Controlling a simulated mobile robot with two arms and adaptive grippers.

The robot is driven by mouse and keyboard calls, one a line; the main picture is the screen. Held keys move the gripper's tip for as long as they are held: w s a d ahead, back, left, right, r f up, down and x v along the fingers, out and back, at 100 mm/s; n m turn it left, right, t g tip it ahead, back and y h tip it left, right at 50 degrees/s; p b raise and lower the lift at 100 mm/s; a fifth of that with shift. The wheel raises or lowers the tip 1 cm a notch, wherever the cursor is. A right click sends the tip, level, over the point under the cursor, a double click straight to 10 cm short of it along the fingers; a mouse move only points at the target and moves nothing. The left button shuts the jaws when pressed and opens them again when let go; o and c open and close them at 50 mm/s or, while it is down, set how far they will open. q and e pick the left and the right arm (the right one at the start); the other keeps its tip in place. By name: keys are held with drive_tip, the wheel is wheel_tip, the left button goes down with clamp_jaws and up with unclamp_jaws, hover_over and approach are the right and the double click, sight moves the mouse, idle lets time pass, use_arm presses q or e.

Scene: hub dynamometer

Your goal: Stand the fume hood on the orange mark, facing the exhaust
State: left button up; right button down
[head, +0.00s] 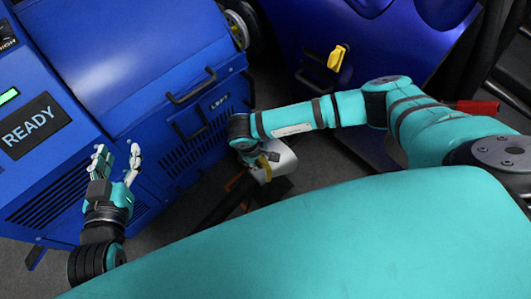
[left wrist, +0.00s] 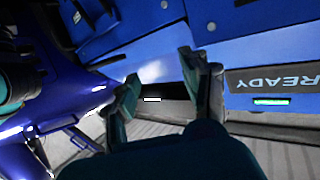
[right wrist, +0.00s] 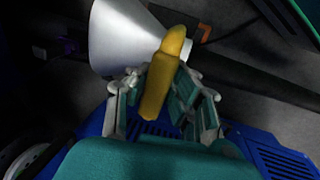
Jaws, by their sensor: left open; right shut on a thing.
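The fume hood (right wrist: 118,40) is a pale grey-white cone with a yellow handle (right wrist: 165,75). My right gripper (right wrist: 160,88) is shut on the yellow handle. In the head view the hood (head: 284,158) is low beside the blue machine, partly hidden by my right arm. An orange mark (right wrist: 205,33) shows on the dark floor just beyond the hood in the right wrist view. A bit of it also shows in the head view (head: 234,181). Whether the hood touches the floor, I cannot tell. My left gripper (head: 118,160) is open and empty in front of the blue machine. I cannot make out the exhaust.
A blue dynamometer cabinet (head: 150,60) with a READY display (head: 32,127) fills the left. A glossy blue car body (head: 400,45) stands at the back right. A dark hose or beam (right wrist: 260,78) runs along the floor beside the hood. Open floor is narrow between them.

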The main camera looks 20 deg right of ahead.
drive_tip(key=w+f, duration=0.1)
drive_tip(key=w+a+f+b, duration=0.1)
drive_tip(key=w, duration=0.1)
drive_tip(key=shift+w+a+f+b, duration=0.1)
drive_tip(key=shift+w+b, duration=0.1)
drive_tip(key=shift+b, duration=0.1)
use_arm(q)
wheel_tip(320, 180, up, 7)
drive_tip(key=w+d+t+h, duration=0.1)
drive_tip(key=t, duration=0.3)
drive_tip(key=shift+d+r+t+h, duration=0.15)
drive_tip(key=shift+d+t+h, duration=0.05)
drive_tip(key=shift+t+h, duration=0.1)
use_arm(e)
drive_tip(key=shift+w, duration=0.15)
use_arm(q)
drive_tip(key=shift+r, duration=0.2)
use_arm(e)
drive_tip(key=shift+f, duration=0.15)
drive_tip(key=c, duration=1.2)
unclamp_jaws()
